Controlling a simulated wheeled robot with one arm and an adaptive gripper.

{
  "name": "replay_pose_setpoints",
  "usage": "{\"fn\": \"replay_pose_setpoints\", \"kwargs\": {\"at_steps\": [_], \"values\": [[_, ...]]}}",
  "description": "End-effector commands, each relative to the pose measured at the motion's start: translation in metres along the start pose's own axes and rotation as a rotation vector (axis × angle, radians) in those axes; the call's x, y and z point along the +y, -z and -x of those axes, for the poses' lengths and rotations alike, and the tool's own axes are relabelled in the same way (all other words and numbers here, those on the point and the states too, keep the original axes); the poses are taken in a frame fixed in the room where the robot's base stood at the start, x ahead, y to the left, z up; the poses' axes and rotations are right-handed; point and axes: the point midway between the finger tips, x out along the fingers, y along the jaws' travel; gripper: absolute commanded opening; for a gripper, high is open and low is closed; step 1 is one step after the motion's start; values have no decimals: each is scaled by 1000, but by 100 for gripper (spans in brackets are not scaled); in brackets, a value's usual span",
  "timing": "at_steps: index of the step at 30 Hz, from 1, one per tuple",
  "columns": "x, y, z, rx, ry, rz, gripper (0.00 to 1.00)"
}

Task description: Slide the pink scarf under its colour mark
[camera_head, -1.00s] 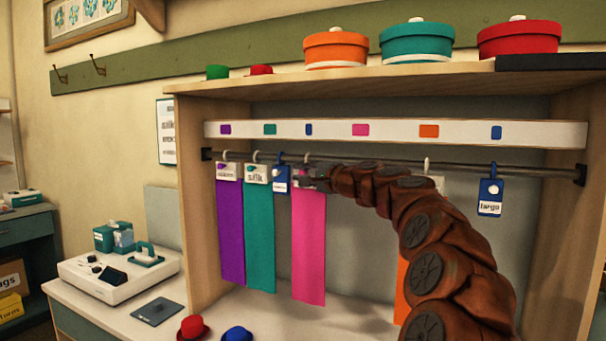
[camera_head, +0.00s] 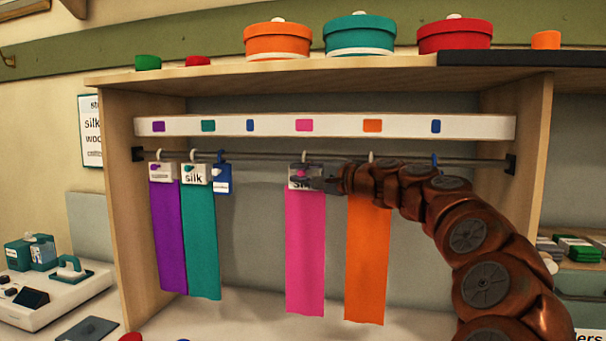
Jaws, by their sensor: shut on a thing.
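The pink scarf (camera_head: 305,252) hangs from the rail (camera_head: 270,157) by a hanger with a white tag. Its pink mark (camera_head: 304,125) is on the white strip (camera_head: 340,126) above, and the scarf hangs almost straight below it. My gripper (camera_head: 318,183) reaches in from the right and is shut at the scarf's tag, just below the rail. The fingertips cover part of the tag, so the exact grip is hard to see.
The purple scarf (camera_head: 168,235), teal scarf (camera_head: 203,250) and a blue tag (camera_head: 222,180) hang to the left. The orange scarf (camera_head: 367,265) hangs close on the right, behind my arm. Free rail lies between the blue tag and pink scarf.

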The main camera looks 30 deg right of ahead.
Motion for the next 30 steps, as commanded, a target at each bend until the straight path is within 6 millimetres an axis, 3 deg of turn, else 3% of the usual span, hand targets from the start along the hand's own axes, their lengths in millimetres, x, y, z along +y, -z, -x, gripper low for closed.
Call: {"fn": "replay_pose_setpoints", "kwargs": {"at_steps": [8,20,30], "values": [[0,0,0,0,0,0,43],[0,1,6,1,1,-1,44],[-1,1,64,4,3,0,44]]}}
